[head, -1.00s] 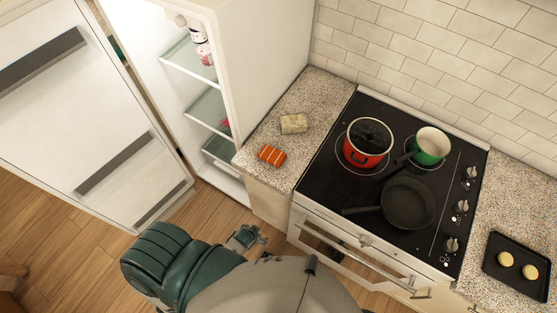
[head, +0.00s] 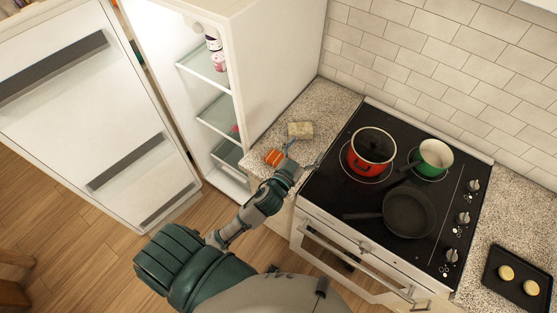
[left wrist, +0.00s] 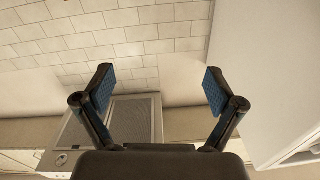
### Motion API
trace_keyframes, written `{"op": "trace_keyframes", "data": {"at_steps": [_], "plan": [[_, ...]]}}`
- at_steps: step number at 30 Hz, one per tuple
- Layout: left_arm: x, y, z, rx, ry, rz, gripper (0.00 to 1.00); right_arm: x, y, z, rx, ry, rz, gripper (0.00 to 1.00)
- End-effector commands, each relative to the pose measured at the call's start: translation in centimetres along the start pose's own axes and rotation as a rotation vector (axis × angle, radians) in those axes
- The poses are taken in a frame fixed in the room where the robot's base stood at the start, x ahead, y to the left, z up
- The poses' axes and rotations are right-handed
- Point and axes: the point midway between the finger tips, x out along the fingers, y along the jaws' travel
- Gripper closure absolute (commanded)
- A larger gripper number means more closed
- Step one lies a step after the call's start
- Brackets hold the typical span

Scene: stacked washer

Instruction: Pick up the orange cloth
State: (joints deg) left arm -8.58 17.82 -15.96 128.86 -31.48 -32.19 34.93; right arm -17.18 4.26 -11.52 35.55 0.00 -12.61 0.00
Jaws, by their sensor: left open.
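The orange cloth (head: 273,157) lies on the speckled counter between the fridge and the stove in the head view. It is small, and my left gripper and arm hide part of it. My left gripper (head: 302,157) is open over the front of this counter, just right of the cloth; I cannot tell its height above the counter. The left wrist view shows the open fingers (left wrist: 159,90) with nothing between them, facing the tiled wall. The cloth does not show in that view. My right gripper is not in view.
A beige sponge-like block (head: 300,130) lies behind the cloth. The stove (head: 330,190) to the right carries a red pot (head: 368,156), a green pot (head: 432,160) and a black pan (head: 408,213). The open fridge (head: 275,75) stands left of the counter.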

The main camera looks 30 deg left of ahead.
Motion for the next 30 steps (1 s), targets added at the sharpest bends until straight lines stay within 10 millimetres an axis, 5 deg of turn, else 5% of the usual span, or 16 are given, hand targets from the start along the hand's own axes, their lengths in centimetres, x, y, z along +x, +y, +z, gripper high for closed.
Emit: {"op": "trace_keyframes", "data": {"at_steps": [3,7,11,15,17,22,27,30], "plan": [[2.0,2.9,-7.3,0.05,0.307,0.162,0.06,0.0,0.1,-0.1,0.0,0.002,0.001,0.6],[1.3,8.7,-13.3,0.167,0.597,0.495,0.06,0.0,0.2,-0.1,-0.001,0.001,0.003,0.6],[-0.8,13.9,-13.4,0.364,0.682,0.904,0.06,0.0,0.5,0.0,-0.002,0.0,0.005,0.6],[-1.8,15.0,-8.2,0.638,0.485,1.309,0.06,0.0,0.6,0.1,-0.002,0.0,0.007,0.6],[-1.5,13.4,-5.2,0.761,0.307,1.436,0.06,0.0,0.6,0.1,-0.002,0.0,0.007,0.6],[0.3,2.9,0.7,1.032,-0.37,1.536,0.06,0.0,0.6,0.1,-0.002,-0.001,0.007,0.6],[0.6,-7.5,1.1,1.108,-0.916,1.379,0.06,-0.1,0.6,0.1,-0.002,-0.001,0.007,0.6],[0.3,-10.6,0.6,1.108,-1.076,1.304,0.06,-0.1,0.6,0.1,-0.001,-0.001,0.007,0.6]]}}
